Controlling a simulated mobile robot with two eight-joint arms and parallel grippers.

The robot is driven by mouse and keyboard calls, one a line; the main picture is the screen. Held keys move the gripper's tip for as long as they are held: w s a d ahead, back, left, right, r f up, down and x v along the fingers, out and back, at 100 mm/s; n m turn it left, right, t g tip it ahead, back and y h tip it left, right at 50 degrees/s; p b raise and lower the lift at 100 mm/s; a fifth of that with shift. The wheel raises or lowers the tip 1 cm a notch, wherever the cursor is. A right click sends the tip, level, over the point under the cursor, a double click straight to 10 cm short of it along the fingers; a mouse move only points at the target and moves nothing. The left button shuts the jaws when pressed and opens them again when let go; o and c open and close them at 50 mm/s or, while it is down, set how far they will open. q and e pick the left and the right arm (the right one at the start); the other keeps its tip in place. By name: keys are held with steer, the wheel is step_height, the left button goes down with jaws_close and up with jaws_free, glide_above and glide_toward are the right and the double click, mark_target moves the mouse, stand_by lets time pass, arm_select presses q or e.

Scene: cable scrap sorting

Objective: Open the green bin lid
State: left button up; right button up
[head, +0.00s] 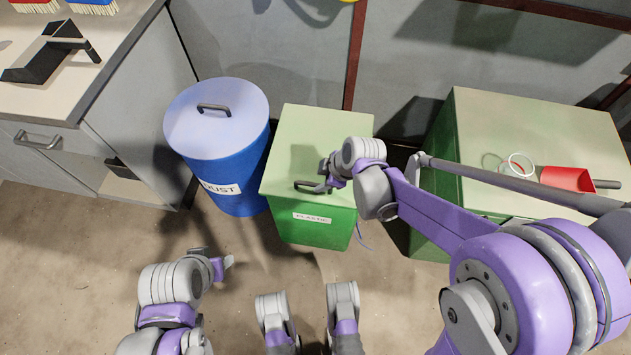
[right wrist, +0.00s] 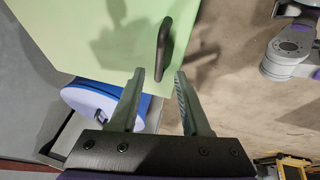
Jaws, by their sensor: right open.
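The green bin (head: 330,233) stands on the floor with its pale green lid (head: 315,130) lying flat and closed on top. A label is on its front. The lid's dark bar handle (head: 308,186) is near the front edge. My right gripper (head: 324,181) is open at the handle, partly hidden by its own wrist. In the right wrist view, the handle (right wrist: 165,40) runs down toward the gap between the open fingers (right wrist: 160,75); I cannot tell whether they touch it. My left gripper (head: 227,262) is low in front of the bins, away from the lid; its jaws are unclear.
A blue bin (head: 235,190) labelled DUST stands close at the left. A larger green box (head: 480,110) at the right carries a red dustpan (head: 567,179) and a white ring (head: 520,165). A workbench (head: 120,50) is at the left. Bare floor lies in front.

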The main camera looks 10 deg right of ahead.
mark_target(313, 184)
steer(key=shift+b+x, duration=0.5)
steer(key=shift+x, duration=1.5)
jaws_close()
